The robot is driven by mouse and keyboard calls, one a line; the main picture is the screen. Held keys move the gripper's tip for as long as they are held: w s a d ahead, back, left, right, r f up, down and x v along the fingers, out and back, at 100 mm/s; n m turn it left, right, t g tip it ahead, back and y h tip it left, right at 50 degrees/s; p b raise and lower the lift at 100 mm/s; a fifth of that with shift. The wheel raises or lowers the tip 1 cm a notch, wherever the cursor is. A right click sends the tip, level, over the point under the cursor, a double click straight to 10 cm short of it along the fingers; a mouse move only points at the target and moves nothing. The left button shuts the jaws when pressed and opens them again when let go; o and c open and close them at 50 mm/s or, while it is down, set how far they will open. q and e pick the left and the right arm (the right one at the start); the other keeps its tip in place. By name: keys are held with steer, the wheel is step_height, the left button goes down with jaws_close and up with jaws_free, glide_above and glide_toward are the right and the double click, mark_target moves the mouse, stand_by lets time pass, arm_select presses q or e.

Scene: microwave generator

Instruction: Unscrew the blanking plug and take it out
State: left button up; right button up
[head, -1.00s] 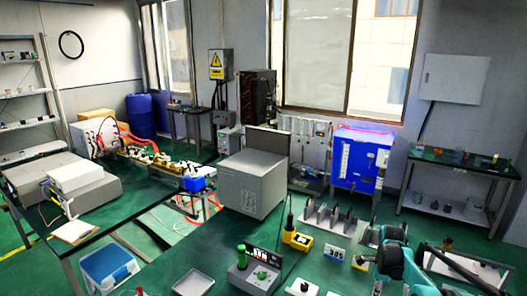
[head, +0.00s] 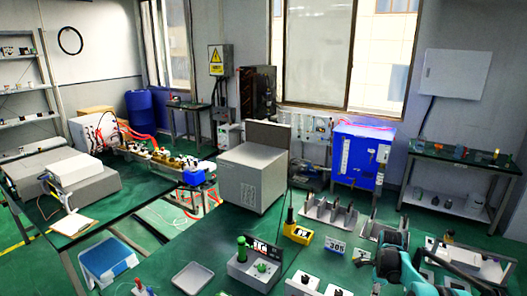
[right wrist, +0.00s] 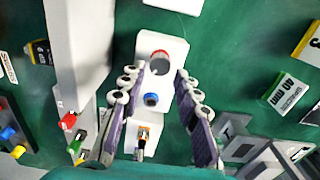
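My right gripper (right wrist: 160,82) is open in the right wrist view, with one finger on each side of a white block (right wrist: 164,125). A red-rimmed round part with a grey face (right wrist: 159,62) is on the block near the fingertips. A blue round part (right wrist: 151,99) sits lower on it, between the fingers. I cannot tell for sure which of these is the blanking plug. No contact between fingers and parts is clear. In the head view my right arm comes in at the lower right, and its fingers are not clear. My left gripper is not in view.
A tall white body (right wrist: 80,50) stands left of the gripper in the right wrist view.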

steer(key=shift+f+b, duration=0.9)
steer(key=shift+f, duration=0.9)
jaws_close()
steer(key=shift+r, duration=0.2)
steer(key=shift+r+p, duration=1.6)
steer(key=shift+r, duration=1.25)
